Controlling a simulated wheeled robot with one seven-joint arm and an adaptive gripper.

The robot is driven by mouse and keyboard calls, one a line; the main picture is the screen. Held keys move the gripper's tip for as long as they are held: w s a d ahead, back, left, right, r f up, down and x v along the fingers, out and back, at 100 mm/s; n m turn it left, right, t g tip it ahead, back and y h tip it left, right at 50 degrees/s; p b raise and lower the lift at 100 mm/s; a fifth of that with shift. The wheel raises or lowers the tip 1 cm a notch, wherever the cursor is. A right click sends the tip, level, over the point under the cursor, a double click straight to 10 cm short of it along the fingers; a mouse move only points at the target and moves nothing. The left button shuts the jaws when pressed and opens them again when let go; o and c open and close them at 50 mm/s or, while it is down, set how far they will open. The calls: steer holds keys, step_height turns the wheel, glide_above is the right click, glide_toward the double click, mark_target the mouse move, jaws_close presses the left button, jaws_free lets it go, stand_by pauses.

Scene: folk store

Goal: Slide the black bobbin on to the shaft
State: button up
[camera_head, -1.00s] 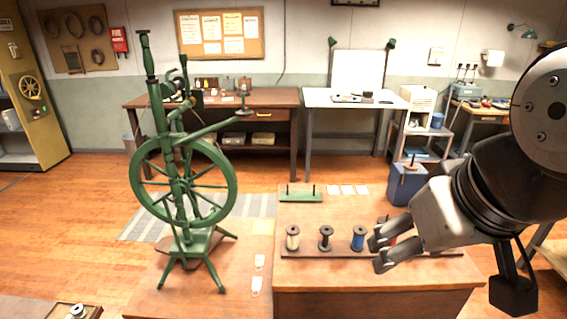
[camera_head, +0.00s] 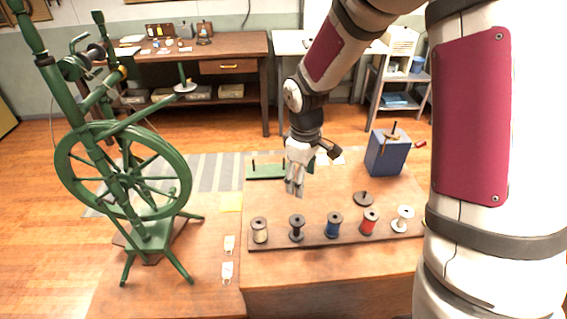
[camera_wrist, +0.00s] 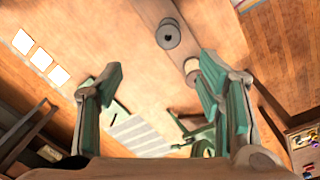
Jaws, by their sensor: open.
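The black bobbin (camera_head: 297,228) stands upright second from the left on a brown wooden rack (camera_head: 340,238). My gripper (camera_head: 294,188) is open and empty, above and a little behind that bobbin, pointing down. In the wrist view my gripper's fingers (camera_wrist: 156,66) are spread apart, and a dark round-topped bobbin (camera_wrist: 168,36), seemingly the black one, lies beyond their tips. Upright pegs show on a green stand (camera_head: 267,172), and a dark shaft (camera_head: 393,128) rises from a blue box (camera_head: 386,155). I cannot tell which shaft the task names.
A cream bobbin (camera_head: 260,232) stands left of the black one; blue (camera_head: 334,226), red (camera_head: 369,222) and white (camera_head: 403,218) ones stand to its right. A dark disc (camera_head: 363,198) lies behind the rack. The green spinning wheel (camera_head: 124,186) stands at left.

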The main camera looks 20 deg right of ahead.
steer(key=n, duration=0.1)
glide_above(298, 216)
steer(key=s, duration=0.1)
step_height(298, 216, down, 6)
steer(key=shift+g+y, duration=0.3)
steer(key=shift+s+a+f+b, duration=0.15)
steer(key=shift+f+b, duration=0.8)
steer(key=shift+f, duration=1.65)
steer(key=shift+w+a+f+b, duration=0.15)
steer(key=shift+f+b, duration=0.8)
steer(key=shift+f, duration=1.65)
steer(key=shift+s, duration=0.1)
steer(key=shift+c, duration=0.2)
steer(key=c, duration=0.8)
steer(key=shift+r, duration=0.1)
